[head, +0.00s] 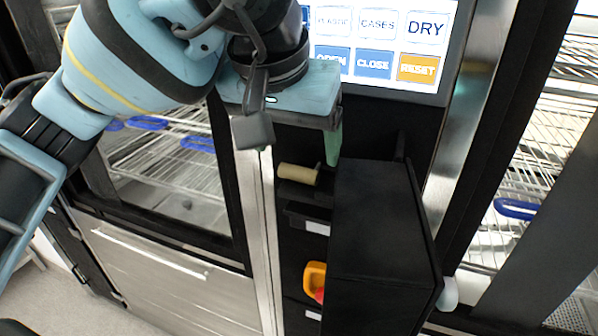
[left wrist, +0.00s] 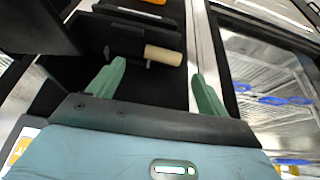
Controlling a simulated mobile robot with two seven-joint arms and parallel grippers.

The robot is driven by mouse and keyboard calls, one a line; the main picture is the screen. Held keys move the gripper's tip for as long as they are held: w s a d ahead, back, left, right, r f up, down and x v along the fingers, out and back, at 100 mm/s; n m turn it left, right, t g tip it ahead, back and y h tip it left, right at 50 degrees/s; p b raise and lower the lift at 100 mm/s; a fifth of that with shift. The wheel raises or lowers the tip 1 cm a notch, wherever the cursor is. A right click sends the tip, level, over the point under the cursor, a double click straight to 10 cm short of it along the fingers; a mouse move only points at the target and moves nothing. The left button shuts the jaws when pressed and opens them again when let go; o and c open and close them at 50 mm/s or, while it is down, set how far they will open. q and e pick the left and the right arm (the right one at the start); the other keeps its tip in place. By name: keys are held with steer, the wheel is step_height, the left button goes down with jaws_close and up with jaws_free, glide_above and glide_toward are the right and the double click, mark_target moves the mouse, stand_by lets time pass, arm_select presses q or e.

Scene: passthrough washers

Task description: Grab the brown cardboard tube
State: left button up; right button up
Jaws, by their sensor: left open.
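The brown cardboard tube (head: 297,173) is a short tan cylinder lying on its side on a small dark shelf, left of a black box and below the screen. In the left wrist view the tube (left wrist: 163,55) shows beyond my fingertips, between the two green fingers. My left gripper (left wrist: 158,85) is open and empty, and a gap separates it from the tube. In the head view the left gripper (head: 334,145) hangs just above the tube, with one green finger showing and the other hidden. My right gripper is not in view.
A black box (head: 378,230) juts out right of the tube. A lower slot holds an orange object (head: 314,275). A touch screen (head: 385,40) is above. Glass-fronted washers with wire racks and blue-handled items stand on both sides.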

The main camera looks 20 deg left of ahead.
mark_target(298, 168)
arm_select(q)
steer(key=shift+x, duration=2.5)
steer(key=shift+w+a, duration=0.15)
steer(key=shift+a, duration=0.05)
steer(key=c, duration=1.1)
